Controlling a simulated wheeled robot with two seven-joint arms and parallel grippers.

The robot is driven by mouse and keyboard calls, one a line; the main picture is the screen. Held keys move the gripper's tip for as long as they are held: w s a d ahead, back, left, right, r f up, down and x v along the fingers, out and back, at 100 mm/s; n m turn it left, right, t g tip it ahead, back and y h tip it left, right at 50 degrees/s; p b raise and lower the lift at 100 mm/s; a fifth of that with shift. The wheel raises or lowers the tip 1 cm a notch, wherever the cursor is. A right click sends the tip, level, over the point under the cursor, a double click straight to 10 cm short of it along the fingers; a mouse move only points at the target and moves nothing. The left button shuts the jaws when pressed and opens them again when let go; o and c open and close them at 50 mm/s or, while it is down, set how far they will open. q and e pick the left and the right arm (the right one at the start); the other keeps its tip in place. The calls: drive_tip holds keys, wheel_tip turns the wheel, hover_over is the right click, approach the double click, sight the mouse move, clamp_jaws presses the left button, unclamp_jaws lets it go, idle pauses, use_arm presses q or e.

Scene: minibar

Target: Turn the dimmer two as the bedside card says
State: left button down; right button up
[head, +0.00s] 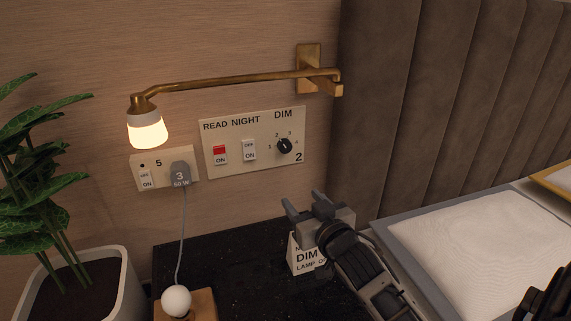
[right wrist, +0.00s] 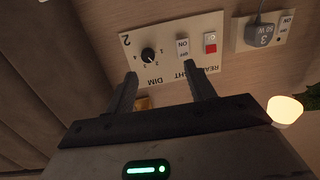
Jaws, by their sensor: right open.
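The dimmer knob (head: 285,146) is a black dial on the cream wall panel marked 2 (head: 241,164), under the word DIM, with a numbered scale around it. I cannot tell for sure which number its mark points to. It also shows in the right wrist view (right wrist: 148,55), upside down. My right gripper (head: 304,203) is open and empty, below and in front of the panel, apart from the knob; its fingers also show in the right wrist view (right wrist: 160,78). The white bedside card (head: 306,258) stands on the black top, partly hidden by my right gripper; DIM and part of LAMP are readable. My left gripper is not in view.
A lit brass wall lamp (head: 147,130) hangs left of the panel. A socket panel (head: 151,178) holds a grey plug with a cord. A white ball on a wooden block (head: 176,301) stands at the front.

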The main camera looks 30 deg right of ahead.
sight(286, 147)
drive_tip(key=shift+m+t+h, duration=0.4)
drive_tip(key=shift+m+h, duration=0.2)
drive_tip(key=shift+h, duration=0.1)
drive_tip(key=r+x, duration=0.1)
drive_tip(key=x, duration=0.4)
drive_tip(key=d+r+b+x, duration=0.1)
drive_tip(key=x, duration=0.5)
drive_tip(key=d+b+x, duration=0.1)
drive_tip(key=x, duration=0.5)
drive_tip(key=shift+s+d+r, duration=0.1)
drive_tip(key=shift+d+r, duration=0.2)
drive_tip(key=shift+r, duration=0.1)
drive_tip(key=shift+w, duration=0.2)
drive_tip(key=shift+w+d, duration=0.1)
drive_tip(key=shift+w, duration=0.05)
drive_tip(key=c, duration=0.9)
